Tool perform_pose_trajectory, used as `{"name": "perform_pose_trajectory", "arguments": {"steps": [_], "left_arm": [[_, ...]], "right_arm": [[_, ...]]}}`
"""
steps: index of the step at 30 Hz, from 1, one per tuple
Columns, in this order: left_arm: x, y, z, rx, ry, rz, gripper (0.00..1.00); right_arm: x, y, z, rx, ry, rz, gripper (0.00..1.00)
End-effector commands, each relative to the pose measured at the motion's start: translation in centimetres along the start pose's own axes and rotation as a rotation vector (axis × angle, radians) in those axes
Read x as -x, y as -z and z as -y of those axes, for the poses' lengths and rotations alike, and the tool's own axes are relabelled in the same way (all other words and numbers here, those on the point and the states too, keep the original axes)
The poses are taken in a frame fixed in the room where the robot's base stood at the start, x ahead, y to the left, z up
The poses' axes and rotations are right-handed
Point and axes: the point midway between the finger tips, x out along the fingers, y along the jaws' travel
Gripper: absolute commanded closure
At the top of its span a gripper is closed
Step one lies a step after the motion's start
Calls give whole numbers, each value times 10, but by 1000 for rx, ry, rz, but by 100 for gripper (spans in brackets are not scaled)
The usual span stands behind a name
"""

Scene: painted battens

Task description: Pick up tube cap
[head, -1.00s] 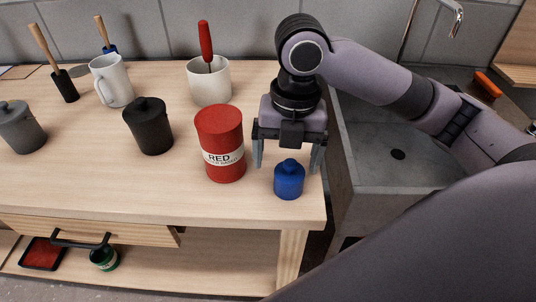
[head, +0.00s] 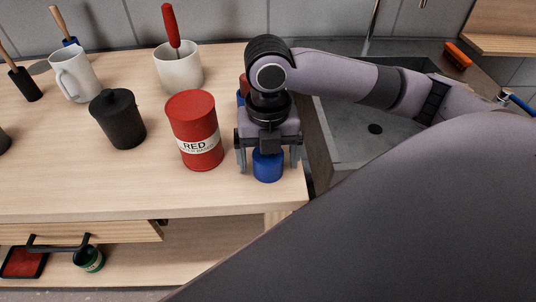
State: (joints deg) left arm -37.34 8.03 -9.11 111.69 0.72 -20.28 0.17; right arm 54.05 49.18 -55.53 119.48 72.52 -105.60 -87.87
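A small blue jar (head: 267,166) stands upright near the front right corner of the wooden worktop. No part is plainly marked as a tube cap; the jar's narrow top, where a cap could be, is hidden under my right gripper. My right gripper (head: 268,160) points down over the jar. Its two fingers are apart, one on each side of the jar, with gaps visible between them and the blue sides. My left gripper is not in view.
A red drum labelled RED (head: 194,130) stands close left of my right gripper. A black lidded pot (head: 118,120), a white mug (head: 78,78) and a white cup (head: 179,70) stand farther left. A grey sink (head: 350,135) lies right of the worktop.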

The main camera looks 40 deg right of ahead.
Motion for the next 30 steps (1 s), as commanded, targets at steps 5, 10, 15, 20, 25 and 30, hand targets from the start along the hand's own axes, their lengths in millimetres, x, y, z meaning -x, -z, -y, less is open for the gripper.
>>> {"name": "perform_pose_trajectory", "arguments": {"steps": [5, 10, 15, 20, 25, 30], "left_arm": [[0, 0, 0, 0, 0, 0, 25], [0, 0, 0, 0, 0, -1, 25], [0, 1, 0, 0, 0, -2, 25], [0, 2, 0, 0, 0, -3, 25], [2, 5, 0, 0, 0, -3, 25], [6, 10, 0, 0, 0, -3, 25]], "right_arm": [[0, 0, 0, 0, 0, 0, 65], [0, 0, 0, 0, 0, 0, 67], [1, 0, 0, 0, 0, 0, 67], [8, 0, 0, 0, -1, 1, 67], [30, -1, -1, 1, -3, 4, 67], [76, -1, -2, 2, -7, 5, 67]]}}
